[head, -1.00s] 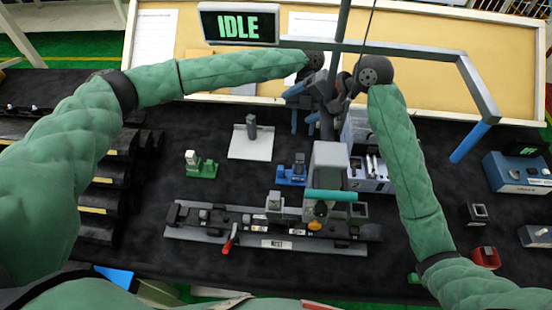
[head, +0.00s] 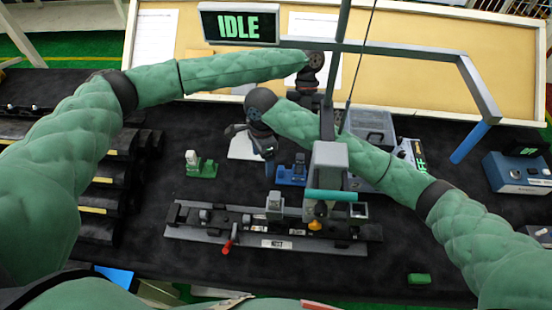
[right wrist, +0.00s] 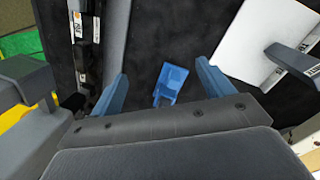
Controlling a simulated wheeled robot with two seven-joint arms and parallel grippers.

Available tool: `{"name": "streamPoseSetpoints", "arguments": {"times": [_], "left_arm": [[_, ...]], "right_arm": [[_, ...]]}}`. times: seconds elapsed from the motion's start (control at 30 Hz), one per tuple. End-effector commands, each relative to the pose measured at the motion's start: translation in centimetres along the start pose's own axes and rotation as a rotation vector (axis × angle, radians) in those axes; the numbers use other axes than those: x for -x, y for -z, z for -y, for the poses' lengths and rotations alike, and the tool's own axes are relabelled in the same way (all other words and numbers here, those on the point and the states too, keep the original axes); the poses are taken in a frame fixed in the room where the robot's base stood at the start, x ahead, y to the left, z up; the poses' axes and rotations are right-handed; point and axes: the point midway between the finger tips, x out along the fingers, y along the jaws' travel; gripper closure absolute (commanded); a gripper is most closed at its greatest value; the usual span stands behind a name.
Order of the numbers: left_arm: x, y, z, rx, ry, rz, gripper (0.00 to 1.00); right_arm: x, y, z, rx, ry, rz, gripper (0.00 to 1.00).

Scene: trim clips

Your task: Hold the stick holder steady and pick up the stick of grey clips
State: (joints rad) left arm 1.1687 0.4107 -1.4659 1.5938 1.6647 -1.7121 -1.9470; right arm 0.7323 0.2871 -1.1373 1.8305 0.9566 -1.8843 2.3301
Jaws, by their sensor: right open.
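A white plate (head: 240,148) lies mid-table, largely covered by my right gripper. In the right wrist view the plate (right wrist: 245,45) carries a grey upright piece (right wrist: 292,62), which looks like the stick of grey clips in its holder, though I cannot be sure. My right gripper (head: 268,168) is open and points down just right of the plate. In the right wrist view a blue block (right wrist: 170,84) shows between its blue fingers, below them. My left gripper (head: 308,88) is at the back, mostly hidden behind my right arm; its fingers do not show.
A green block (head: 201,168) with a white piece stands left of the blue block. A long fixture rail (head: 190,228) marked NEST, with a red lever (head: 229,240), lies in front. A grey overhead frame (head: 400,48) crosses above. Blue-grey boxes (head: 515,172) stand at right.

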Motion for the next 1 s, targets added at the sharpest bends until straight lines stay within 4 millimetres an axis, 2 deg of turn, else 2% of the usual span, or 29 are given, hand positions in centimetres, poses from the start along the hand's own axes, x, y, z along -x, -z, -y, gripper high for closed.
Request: {"name": "streamPoseSetpoints", "arguments": {"times": [0.2, 0.4, 0.77, 1.0], "left_arm": [[0.0, 0.0, 0.0, 0.0, 0.0, 0.0, 0.64], [0.0, 0.0, 0.0, 0.0, 0.0, 0.0, 0.64], [0.0, 0.0, 0.0, 0.0, 0.0, 0.0, 0.64], [0.0, 0.0, 0.0, 0.0, 0.0, 0.0, 0.64]], "right_arm": [[-2.5, 2.4, 0.9, -0.286, -0.014, -0.223, 0.2], [-3.7, 4.3, 1.3, -0.476, 0.016, -0.368, 0.2], [-5.2, 5.6, 1.3, -0.559, 0.037, -0.428, 0.2], [-7.7, 6.7, 1.0, -0.559, 0.035, -0.426, 0.2]]}}
